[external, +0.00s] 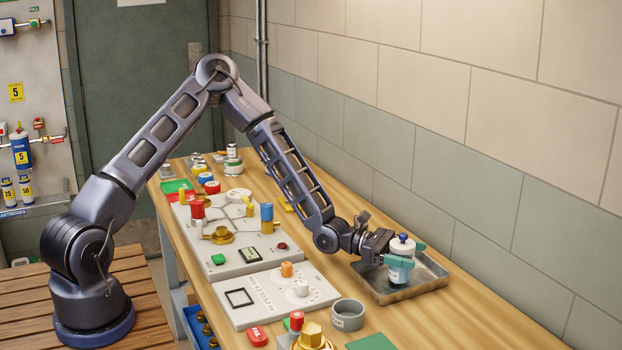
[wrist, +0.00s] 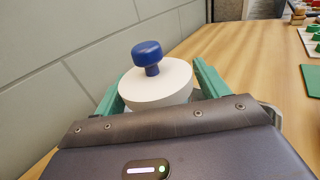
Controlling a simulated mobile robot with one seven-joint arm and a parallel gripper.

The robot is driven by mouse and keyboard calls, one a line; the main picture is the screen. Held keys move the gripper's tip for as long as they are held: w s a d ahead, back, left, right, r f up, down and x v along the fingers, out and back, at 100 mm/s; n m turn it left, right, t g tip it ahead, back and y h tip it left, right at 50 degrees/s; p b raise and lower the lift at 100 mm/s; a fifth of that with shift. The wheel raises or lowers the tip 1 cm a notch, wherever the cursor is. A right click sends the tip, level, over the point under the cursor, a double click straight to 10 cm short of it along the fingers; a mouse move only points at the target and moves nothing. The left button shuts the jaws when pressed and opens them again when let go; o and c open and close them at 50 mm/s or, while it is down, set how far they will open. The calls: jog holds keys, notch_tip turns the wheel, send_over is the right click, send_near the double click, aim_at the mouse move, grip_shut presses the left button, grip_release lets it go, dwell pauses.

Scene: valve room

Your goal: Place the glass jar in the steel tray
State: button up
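The glass jar (external: 400,269) has a white lid and a blue knob. It is upright, at the steel tray (external: 440,279); I cannot tell whether its base touches the tray floor. My gripper (external: 405,256) has teal fingers on both sides of the jar, close against it, and appears shut on it. In the wrist view, the white lid and blue knob of the jar (wrist: 155,86) sit between the two fingers of my gripper (wrist: 158,92). The jar's body is mostly hidden there.
A grey cup (external: 348,315) and a white panel (external: 275,294) stand left of the tray. The tiled wall (external: 480,160) runs close behind it. A green mat (external: 371,342) lies at the front. Bare wood (external: 460,325) is free in front of the tray.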

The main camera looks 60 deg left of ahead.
jog(key=shift+r, duration=0.1)
jog(key=shift+s+a, duration=0.15)
jog(key=shift+a, duration=0.05)
jog(key=shift+v, duration=3.55)
jog(key=shift+r, duration=0.15)
jog(key=s+d+r+m+g+y, duration=0.1)
jog(key=s+r+m+g+y, duration=0.1)
jog(key=s+r+m+g, duration=0.55)
jog(key=s+r+m+g+y, duration=0.4)
jog(key=s+m, duration=0.5)
jog(key=s, duration=0.6)
jog(key=s+a+r+m+t+y, duration=0.2)
jog(key=s+a+r+m+y, duration=0.2)
jog(key=s+a+r, duration=0.3)
jog(key=s+a+r+m+t+y, duration=0.3)
jog(key=s+a+r, duration=0.4)
jog(key=s, duration=0.8)
jog(key=shift+s+a+m+y, duration=0.35)
jog(key=shift+a+m+y, duration=0.35)
jog(key=shift+m+y, duration=0.15)
